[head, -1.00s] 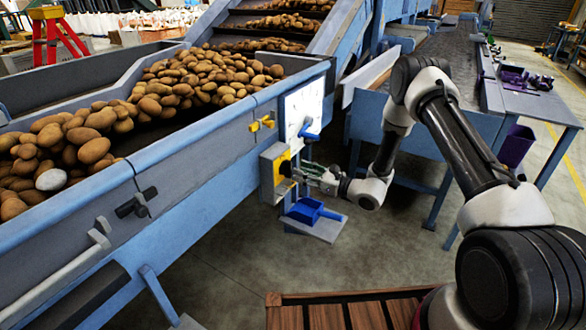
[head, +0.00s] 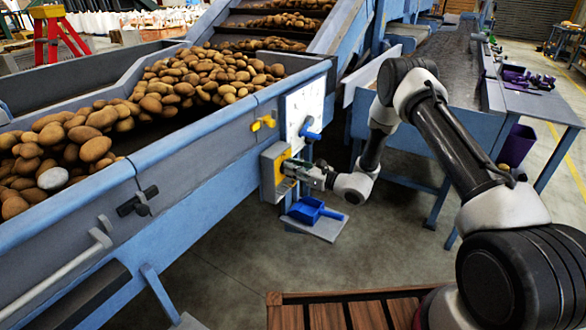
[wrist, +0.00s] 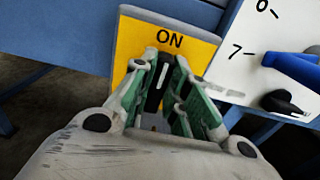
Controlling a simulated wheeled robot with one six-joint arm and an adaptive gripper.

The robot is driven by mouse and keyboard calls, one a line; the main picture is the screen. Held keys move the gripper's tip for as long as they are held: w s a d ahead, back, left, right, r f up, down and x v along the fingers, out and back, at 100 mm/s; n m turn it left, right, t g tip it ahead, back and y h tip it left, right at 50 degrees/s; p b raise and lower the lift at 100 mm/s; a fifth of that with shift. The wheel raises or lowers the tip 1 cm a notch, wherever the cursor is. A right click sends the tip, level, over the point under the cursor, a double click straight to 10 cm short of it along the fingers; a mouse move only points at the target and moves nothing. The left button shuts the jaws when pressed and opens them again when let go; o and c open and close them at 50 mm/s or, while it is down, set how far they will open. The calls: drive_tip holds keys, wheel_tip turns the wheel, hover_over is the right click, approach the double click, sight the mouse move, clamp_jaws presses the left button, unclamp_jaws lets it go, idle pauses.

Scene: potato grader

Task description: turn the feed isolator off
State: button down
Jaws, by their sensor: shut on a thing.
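The feed isolator is a grey box (head: 267,178) on the side of the blue hopper, with a yellow face (head: 283,158). In the wrist view the yellow plate (wrist: 134,40) reads ON at the top. Its black handle (wrist: 157,88) stands roughly upright in the picture, pointing towards ON. My gripper (wrist: 161,66) has its green-sided fingers on both sides of the handle and is shut on it. In the head view my gripper (head: 289,168) reaches the isolator's face from the right, and the handle is hidden there.
A white panel (head: 304,108) with a blue lever (head: 310,133) stands right beside the isolator; the wrist view shows its scale marks. A blue scoop (head: 312,211) lies on a small shelf below. The hopper (head: 165,152) holds many potatoes.

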drive_tip(key=shift+w+d+f+m, duration=0.1)
drive_tip(key=shift+w+f+m, duration=0.1)
drive_tip(key=shift+m, duration=2.75)
drive_tip(key=shift+w+d+f+m, duration=0.1)
drive_tip(key=shift+d+f+m, duration=0.05)
drive_tip(key=shift+m, duration=2.85)
drive_tip(key=shift+w+d+f+m, duration=0.1)
drive_tip(key=shift+f+m, duration=0.1)
drive_tip(key=shift+m, duration=2.75)
drive_tip(key=c, duration=1.4)
unclamp_jaws()
drive_tip(key=v, duration=1.2)
